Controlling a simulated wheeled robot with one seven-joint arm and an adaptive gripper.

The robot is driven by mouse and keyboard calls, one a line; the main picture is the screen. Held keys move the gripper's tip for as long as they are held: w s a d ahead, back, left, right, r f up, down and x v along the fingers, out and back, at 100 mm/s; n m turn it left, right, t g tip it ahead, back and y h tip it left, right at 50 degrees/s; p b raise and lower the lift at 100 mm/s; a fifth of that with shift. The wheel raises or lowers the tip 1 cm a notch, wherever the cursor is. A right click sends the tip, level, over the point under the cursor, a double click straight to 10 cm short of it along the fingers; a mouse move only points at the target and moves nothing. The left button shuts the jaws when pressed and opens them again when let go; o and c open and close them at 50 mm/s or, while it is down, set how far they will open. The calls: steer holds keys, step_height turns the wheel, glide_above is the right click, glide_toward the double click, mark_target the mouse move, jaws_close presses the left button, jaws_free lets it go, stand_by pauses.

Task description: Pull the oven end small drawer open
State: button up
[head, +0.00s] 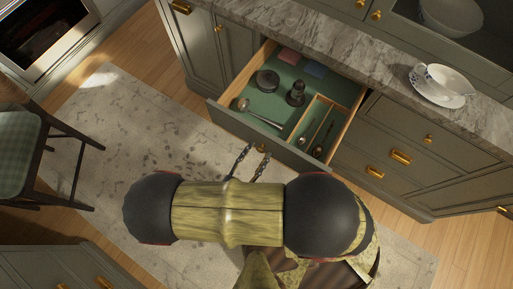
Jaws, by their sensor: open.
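A small grey-green drawer (228,118) with wooden sides stands pulled well out from under the marble worktop. It is in the middle of the head view, in the counter run whose left end is towards the oven (45,35). Its gold knob (262,148) is at the middle of the front panel. My gripper (263,146) is open at the drawer front, with one finger on each side of the knob. I cannot tell whether a finger touches the knob. My arm hides the floor below.
The drawer holds a dark round tin (267,80), a dark grinder (296,93), spoons and a wooden divider. A cup and saucer (438,97) stand on the worktop (330,60). A chair (22,150) is at the left. Patterned rug (110,130) covers clear floor left of the drawer.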

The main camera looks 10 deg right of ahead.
step_height(320, 180, up, 10)
stand_by(0.8)
stand_by(0.5)
